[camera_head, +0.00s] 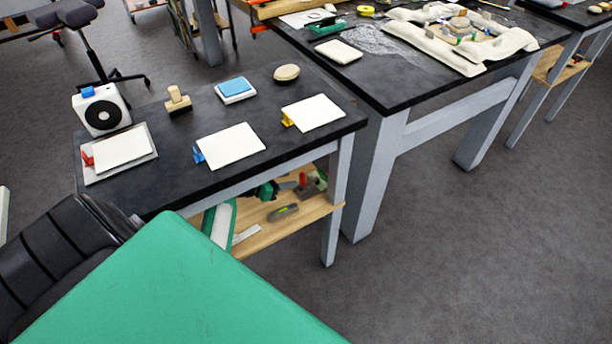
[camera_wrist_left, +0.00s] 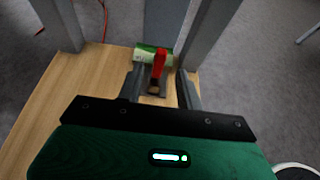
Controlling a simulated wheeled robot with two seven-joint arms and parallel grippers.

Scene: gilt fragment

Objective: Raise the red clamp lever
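The red clamp lever (camera_head: 303,180) stands upright on its dark metal clamp, on the wooden lower shelf of the near bench. It also shows in the left wrist view (camera_wrist_left: 159,63), between and slightly beyond the fingers. My left gripper (camera_head: 291,185) reaches in under the bench top, just left of the lever. In the left wrist view its two fingers (camera_wrist_left: 160,88) are spread, with gaps on both sides of the lever, so it is open and holds nothing. Part of the clamp base is hidden. My right gripper is not in view.
A green-and-white object (camera_wrist_left: 147,54) lies right behind the clamp. A grey tool with a yellow-green mark (camera_head: 284,212) lies on the shelf (camera_head: 262,240) nearer the front. Bench legs (camera_head: 338,200) and the bench top (camera_head: 190,135) close in the space around the gripper.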

